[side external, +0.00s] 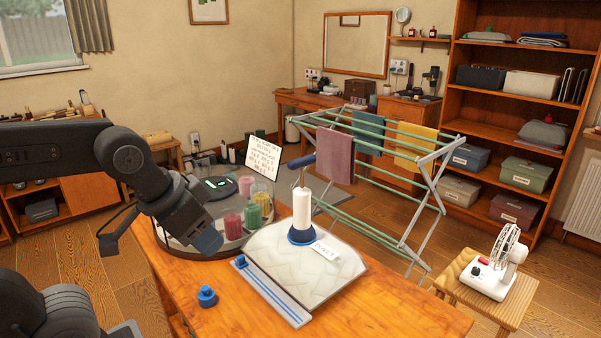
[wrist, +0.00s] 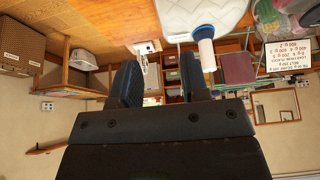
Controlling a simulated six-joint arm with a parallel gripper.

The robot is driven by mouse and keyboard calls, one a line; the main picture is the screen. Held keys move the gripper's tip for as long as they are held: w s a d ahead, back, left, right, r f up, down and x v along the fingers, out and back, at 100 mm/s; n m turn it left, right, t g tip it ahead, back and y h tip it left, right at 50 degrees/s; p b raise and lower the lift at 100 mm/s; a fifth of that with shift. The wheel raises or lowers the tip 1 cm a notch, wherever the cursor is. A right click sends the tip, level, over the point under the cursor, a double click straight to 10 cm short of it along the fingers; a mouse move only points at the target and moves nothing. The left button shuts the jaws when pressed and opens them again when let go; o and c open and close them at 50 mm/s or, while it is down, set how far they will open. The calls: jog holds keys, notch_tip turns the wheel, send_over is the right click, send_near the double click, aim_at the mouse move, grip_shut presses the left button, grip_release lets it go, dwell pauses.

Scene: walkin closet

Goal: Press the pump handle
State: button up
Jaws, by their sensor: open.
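The pump (side external: 302,210) is a white upright cylinder with a blue base, standing on a pale quilted bag (side external: 335,268) on the table. Its blue pump handle (side external: 301,161) stands raised on a thin rod above the cylinder. My gripper (side external: 207,240) is left of the pump and lower than the handle, apart from both. In the wrist view, which looks upside down, my gripper (wrist: 160,72) has its two dark fingers spread with nothing between them. The pump (wrist: 207,54) shows there just beyond the right finger. I cannot make out the handle in that view.
A round tray (side external: 176,249) with several coloured jars stands behind my gripper, with a lettered sign (side external: 264,157) beside it. A blue knob (side external: 207,296) and a blue-striped sealing strip (side external: 270,290) lie at the front. A drying rack (side external: 385,165) stands behind the pump.

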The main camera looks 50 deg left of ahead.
jog(key=shift+g, duration=0.4)
jog(key=w+r, duration=0.3)
jog(key=w+a+r, duration=0.1)
jog(key=w+r, duration=0.1)
jog(key=w+a+r, duration=0.1)
jog(key=w+r, duration=0.2)
jog(key=shift+w+r, duration=0.3)
jog(key=shift+w, duration=0.05)
jog(key=c, duration=0.6)
jog(key=w+r, duration=0.1)
jog(key=w, duration=0.1)
jog(key=w+a+r, duration=0.1)
jog(key=w+r, duration=0.1)
jog(key=w+a+r, duration=0.1)
jog(key=w, duration=0.1)
jog(key=shift+w+a+r, duration=0.1)
jog(key=shift+w+r, duration=0.15)
jog(key=shift+r, duration=0.05)
grip_shut()
jog(key=w+a+r, duration=0.1)
jog(key=w+a, duration=0.3)
jog(key=w, duration=0.2)
jog(key=w+a+r+g, duration=0.1)
jog(key=w+a+r, duration=0.1)
jog(key=w, duration=0.4)
jog(key=shift+w+a+r+g, duration=0.3)
jog(key=shift+a, duration=0.55)
